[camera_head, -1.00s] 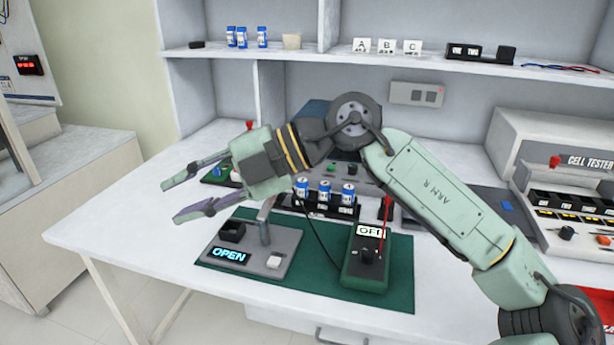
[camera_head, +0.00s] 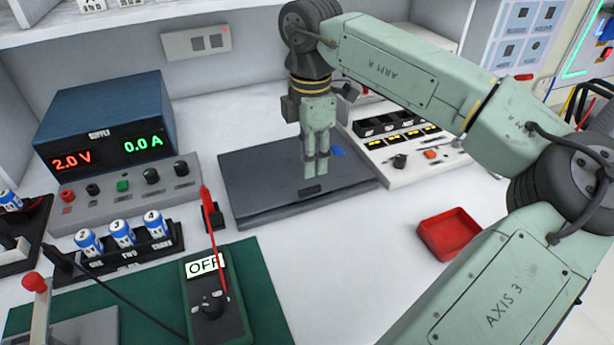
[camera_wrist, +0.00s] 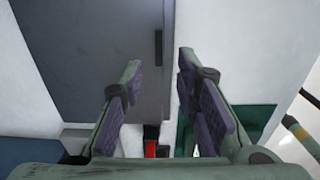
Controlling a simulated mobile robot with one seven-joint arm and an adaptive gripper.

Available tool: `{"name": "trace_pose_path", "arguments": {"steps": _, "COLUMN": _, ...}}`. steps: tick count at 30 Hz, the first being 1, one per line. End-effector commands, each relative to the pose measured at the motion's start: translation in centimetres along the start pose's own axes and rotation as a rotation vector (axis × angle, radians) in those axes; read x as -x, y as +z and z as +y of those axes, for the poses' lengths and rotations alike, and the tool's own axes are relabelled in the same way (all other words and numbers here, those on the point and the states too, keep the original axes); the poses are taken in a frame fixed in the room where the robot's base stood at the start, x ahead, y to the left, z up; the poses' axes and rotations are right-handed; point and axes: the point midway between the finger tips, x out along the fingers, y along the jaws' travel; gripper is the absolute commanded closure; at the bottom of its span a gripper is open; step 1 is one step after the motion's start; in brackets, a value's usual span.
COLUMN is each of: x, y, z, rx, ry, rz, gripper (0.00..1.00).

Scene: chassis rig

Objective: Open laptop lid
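The laptop (camera_head: 255,190) is a flat dark grey slab on the white table, with its lid down. My gripper (camera_head: 316,172) points down over the laptop, just behind the notch in the head view. Whether it touches the lid cannot be told. In the wrist view the two purple-padded fingers (camera_wrist: 160,95) stand apart with nothing between them. The laptop (camera_wrist: 85,50) fills the upper left there, with the dark notch (camera_wrist: 158,50) along its edge.
A power supply (camera_head: 110,130) and a battery holder (camera_head: 120,245) stand left of the laptop. A meter (camera_head: 215,300) with a red probe is in front on a green mat. A cell tester (camera_head: 400,145) and a red tray (camera_head: 450,232) are to the right.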

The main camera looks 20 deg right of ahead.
Motion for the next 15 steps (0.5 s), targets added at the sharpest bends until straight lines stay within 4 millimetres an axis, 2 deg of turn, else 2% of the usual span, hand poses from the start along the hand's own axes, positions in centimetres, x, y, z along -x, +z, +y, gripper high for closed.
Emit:
{"name": "trace_pose_path", "arguments": {"steps": 3, "x": -2.3, "y": -0.1, "z": -0.1, "rx": 0.004, "ry": -0.001, "rz": 0.004, "gripper": 0.72}}
{"name": "trace_pose_path", "arguments": {"steps": 9, "x": -5.5, "y": -0.1, "z": 0.0, "rx": 0.002, "ry": -0.001, "rz": 0.003, "gripper": 0.72}}
{"name": "trace_pose_path", "arguments": {"steps": 15, "x": -7.0, "y": -0.1, "z": 0.0, "rx": 0.004, "ry": 0.001, "rz": 0.003, "gripper": 0.72}}
